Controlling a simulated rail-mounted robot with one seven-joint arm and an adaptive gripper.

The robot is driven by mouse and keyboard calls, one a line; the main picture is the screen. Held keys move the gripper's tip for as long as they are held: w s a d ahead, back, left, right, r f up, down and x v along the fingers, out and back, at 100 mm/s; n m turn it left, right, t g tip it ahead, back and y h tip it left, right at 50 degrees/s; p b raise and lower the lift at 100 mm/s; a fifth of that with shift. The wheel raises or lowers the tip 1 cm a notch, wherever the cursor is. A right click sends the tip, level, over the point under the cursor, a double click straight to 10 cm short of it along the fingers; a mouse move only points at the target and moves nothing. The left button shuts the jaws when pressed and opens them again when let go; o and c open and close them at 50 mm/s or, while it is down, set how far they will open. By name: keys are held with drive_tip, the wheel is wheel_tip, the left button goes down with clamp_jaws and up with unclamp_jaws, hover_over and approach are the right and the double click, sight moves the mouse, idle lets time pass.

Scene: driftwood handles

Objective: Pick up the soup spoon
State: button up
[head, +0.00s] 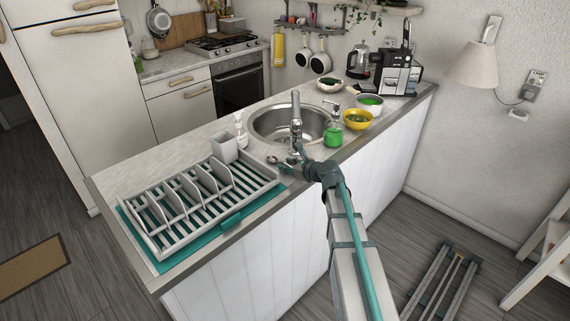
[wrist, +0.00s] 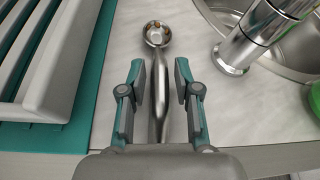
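The soup spoon (wrist: 160,85) is metallic and lies on the pale countertop, its bowl pointing away from me in the wrist view. Small orange-brown spots show in its bowl. My gripper (wrist: 157,82) is open, with one finger on each side of the handle and visible gaps to both. The near end of the handle is hidden behind the gripper body. In the head view my gripper (head: 284,167) is over the counter's front side, between the dish rack and the faucet. The spoon's bowl (head: 272,160) shows small beside it there.
A dish rack (head: 160,215) on a teal tray stands to the left. The faucet (head: 296,120) and sink (head: 268,122) are close on the right. A green soap bottle (head: 334,130), yellow bowl (head: 358,120) and white bottle (head: 240,132) also stand on the counter.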

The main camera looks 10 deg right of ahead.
drive_tip(key=shift+w+a+f, duration=0.25)
drive_tip(key=shift+w, duration=0.2)
drive_tip(key=shift+c, duration=0.2)
clamp_jaws()
drive_tip(key=shift+r, duration=0.1)
drive_tip(key=shift+r+b, duration=0.45)
drive_tip(key=shift+r, duration=0.3)
drive_tip(key=s+r+b, duration=0.3)
drive_tip(key=s+r, duration=0.8)
drive_tip(key=s, duration=0.3)
drive_tip(key=shift+d+r+b, duration=0.15)
drive_tip(key=shift+d+b, duration=0.15)
drive_tip(key=shift+d, duration=0.15)
